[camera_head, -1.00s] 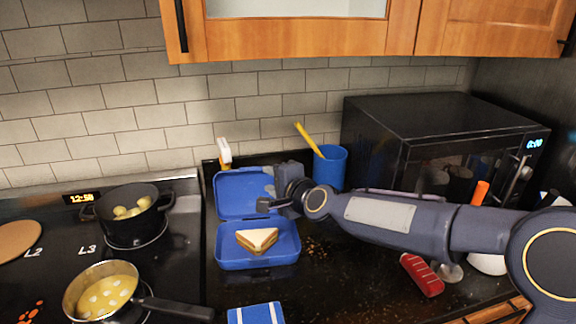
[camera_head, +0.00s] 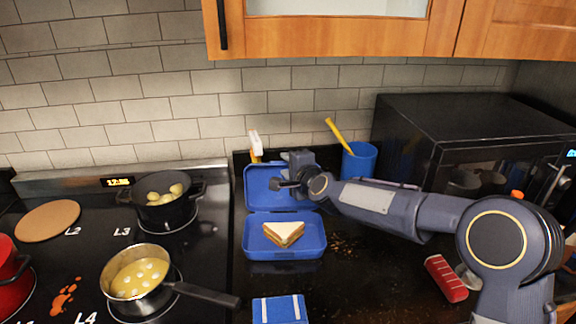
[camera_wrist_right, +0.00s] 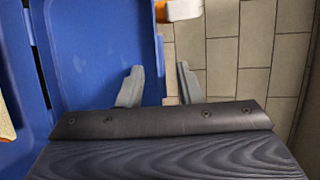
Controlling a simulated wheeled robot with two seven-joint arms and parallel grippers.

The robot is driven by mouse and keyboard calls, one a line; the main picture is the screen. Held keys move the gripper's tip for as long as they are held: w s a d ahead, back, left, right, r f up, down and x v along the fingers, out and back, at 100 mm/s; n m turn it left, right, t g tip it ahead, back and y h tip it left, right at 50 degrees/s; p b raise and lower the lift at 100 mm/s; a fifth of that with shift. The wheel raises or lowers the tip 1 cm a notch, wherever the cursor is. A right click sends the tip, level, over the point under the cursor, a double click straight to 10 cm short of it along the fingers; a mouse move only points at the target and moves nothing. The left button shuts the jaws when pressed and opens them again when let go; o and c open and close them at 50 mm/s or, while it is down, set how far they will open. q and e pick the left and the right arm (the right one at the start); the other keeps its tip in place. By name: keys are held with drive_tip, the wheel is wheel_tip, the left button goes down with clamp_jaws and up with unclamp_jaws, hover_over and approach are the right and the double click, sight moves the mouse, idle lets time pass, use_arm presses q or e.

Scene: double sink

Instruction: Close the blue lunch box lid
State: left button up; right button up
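The blue lunch box (camera_head: 284,248) stands open on the dark counter, with a sandwich (camera_head: 284,233) in its base. Its blue lid (camera_head: 258,200) is hinged up at the back, leaning towards the wall. My right gripper (camera_head: 276,185) is in front of the lid's upper part and hides some of it. In the right wrist view, the gripper's two fingers (camera_wrist_right: 160,85) are apart, and the edge of the lid (camera_wrist_right: 90,55) shows between them. I cannot tell whether either finger touches the lid. My left gripper is not in view.
A blue cup (camera_head: 358,163) with a yellow utensil and the black microwave (camera_head: 480,135) stand to the right. A pan (camera_head: 138,274) and a black pot (camera_head: 160,204) are on the stove at left. A blue-and-white item (camera_head: 280,310) lies in front of the box.

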clamp_jaws()
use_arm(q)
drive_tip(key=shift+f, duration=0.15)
use_arm(e)
drive_tip(key=shift+s, duration=0.15)
